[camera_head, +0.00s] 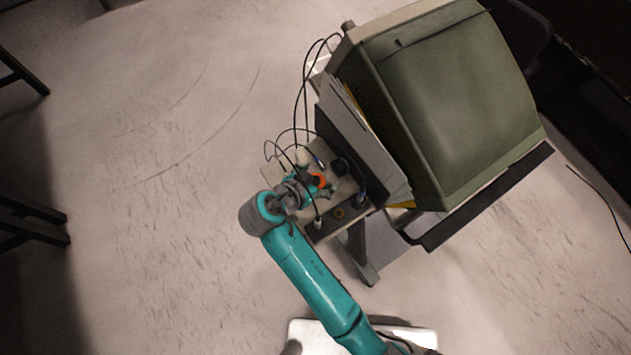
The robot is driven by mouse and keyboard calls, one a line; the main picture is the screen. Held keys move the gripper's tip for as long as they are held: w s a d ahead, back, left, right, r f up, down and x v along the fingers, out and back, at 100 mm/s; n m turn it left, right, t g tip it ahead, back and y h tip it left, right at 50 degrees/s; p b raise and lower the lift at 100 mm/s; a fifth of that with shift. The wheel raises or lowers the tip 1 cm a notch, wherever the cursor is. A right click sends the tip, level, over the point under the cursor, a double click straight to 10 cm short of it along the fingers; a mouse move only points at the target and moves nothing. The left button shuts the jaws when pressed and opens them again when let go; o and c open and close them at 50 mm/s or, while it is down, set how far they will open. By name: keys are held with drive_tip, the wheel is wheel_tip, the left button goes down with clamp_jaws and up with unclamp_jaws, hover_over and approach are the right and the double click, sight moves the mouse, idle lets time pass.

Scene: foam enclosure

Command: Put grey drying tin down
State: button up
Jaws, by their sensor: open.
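My teal arm reaches up from the bottom to a small cluttered shelf on the side of a cart. My gripper (322,189) is at the left part of this shelf, small in the picture and partly hidden by my own wrist; it is open. I cannot pick out a grey drying tin for certain. An orange piece (319,180) shows at the gripper. A dark round item (339,168) stands just right of it, and a small grey-blue item (361,200) stands farther right on the shelf.
A large green-grey box-like device (455,95) sits on the cart right of the shelf. Thin black cables (300,105) loop above and across the shelf close to my wrist. A small ring-like item (339,213) is at the shelf's front. The pale floor (150,200) at left is clear.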

drive_tip(key=shift+w+d+f, duration=0.2)
drive_tip(key=shift+w+f, duration=0.05)
drive_tip(key=shift+w, duration=0.05)
drive_tip(key=c, duration=1.4)
